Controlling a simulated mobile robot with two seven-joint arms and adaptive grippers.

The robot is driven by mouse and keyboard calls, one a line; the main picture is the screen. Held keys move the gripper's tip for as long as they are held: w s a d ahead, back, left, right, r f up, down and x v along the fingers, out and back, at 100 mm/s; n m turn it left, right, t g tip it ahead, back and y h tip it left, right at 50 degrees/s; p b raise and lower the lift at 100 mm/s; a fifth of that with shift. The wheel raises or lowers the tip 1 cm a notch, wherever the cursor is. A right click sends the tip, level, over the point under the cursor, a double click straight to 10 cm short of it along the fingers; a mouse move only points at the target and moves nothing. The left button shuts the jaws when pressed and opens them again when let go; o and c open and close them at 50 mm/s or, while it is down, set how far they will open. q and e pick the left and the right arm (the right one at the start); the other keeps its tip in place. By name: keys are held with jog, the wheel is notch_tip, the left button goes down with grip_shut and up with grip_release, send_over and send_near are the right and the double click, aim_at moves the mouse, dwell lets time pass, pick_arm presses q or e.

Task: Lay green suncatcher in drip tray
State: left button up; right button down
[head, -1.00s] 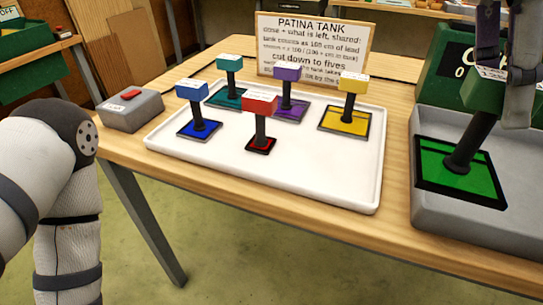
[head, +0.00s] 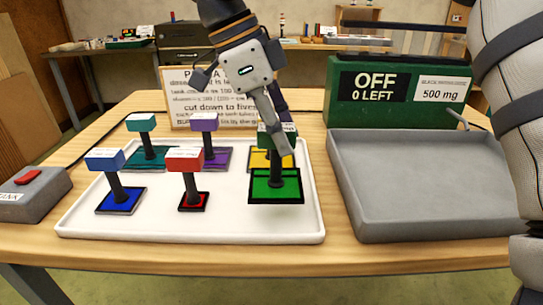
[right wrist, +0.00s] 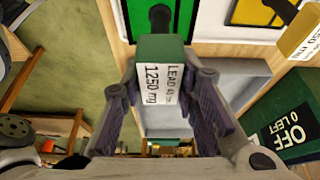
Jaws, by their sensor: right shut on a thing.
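The green suncatcher (head: 275,188) is a dark-framed green panel with an upright black stem and a green block on top. My right gripper (head: 277,140) comes down from above and is shut on that block. The labelled block (right wrist: 160,75) sits between both fingers in the right wrist view. The panel is roughly level over the front right of the white tray (head: 230,222), with a faint shadow under it; it looks slightly above the surface. It partly hides the yellow suncatcher (head: 258,158). My left gripper is not in view.
Blue (head: 120,200), red (head: 193,201), teal (head: 145,158) and purple (head: 215,158) suncatchers stand in the white tray. A grey basin (head: 425,190), empty, lies to the right, before a green box (head: 345,105) reading OFF, 0 LEFT. A grey red-button box (head: 35,190) is at left.

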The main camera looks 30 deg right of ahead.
aim_at(284, 177)
jog(key=f, duration=0.1)
jog(key=w+f, duration=0.1)
jog(key=f, duration=0.1)
jog(key=w+f, duration=0.1)
jog(key=shift+d+f, duration=0.1)
jog(key=shift+f, duration=0.3)
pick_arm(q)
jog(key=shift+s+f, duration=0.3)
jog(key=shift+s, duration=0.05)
pick_arm(e)
jog(key=shift+s+f, duration=0.1)
jog(key=shift+f, duration=0.05)
jog(key=shift+f, duration=0.15)
jog(key=c, duration=1.2)
grip_release()
jog(key=shift+c, duration=0.2)
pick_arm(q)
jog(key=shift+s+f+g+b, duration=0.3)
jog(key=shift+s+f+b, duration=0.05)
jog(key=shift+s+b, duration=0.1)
pick_arm(e)
jog(key=v, duration=1.2)
